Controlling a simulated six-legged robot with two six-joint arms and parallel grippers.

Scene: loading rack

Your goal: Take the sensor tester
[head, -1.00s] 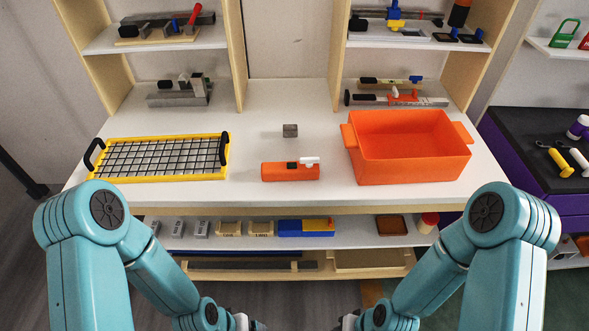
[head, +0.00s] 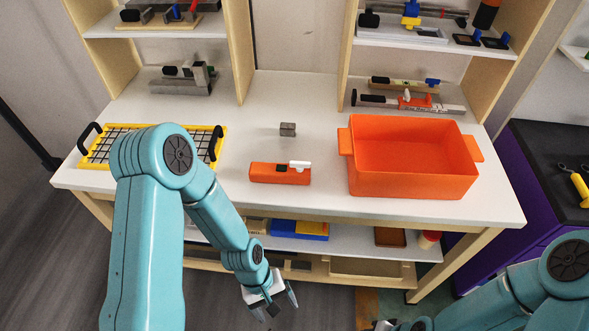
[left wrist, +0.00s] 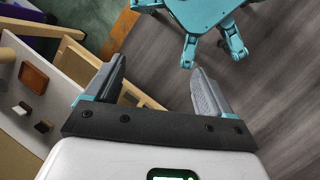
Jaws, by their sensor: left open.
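An orange bar-shaped device (head: 262,173) with a black and a white part on top lies on the white tabletop, left of the orange bin; it looks like the sensor tester. My left gripper (head: 282,305) is open and empty, low in front of the rack and below the tabletop edge. It shows open in the left wrist view (left wrist: 158,70) too, with floor and part of the rack beyond. My right gripper (head: 388,325) is barely in view at the bottom edge; its jaws cannot be made out.
The orange bin (head: 465,172) stands at the right of the tabletop. The yellow-framed wire basket (head: 222,130) is at the left, partly hidden by my left arm. Upper shelves hold tools. A blue case (head: 285,227) lies on the lower shelf.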

